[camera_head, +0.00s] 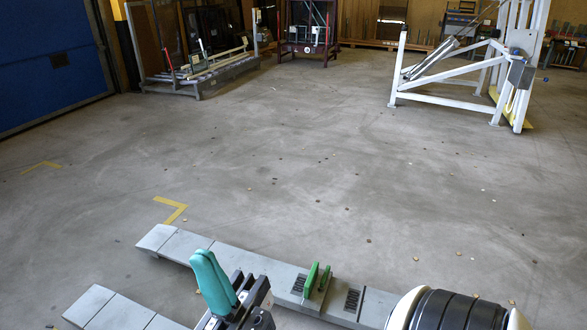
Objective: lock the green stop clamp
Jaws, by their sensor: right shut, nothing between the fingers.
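The green stop clamp (311,281) sits on a long grey rail (272,283) at the bottom middle. It shows as two upright green plates side by side, and I cannot tell whether it is locked. My right gripper (205,258) has teal fingers and a black body. Its fingers are shut together and empty, to the left of the clamp and apart from it in the picture. The fingers point up in the picture and cover part of the rail. My left gripper is not in view.
A second grey beam (118,311) lies at the lower left. Yellow corner marks (174,208) and small scattered bits are on the concrete floor. A white tilting frame (450,83) stands at the back right, and a rack (205,72) at the back left.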

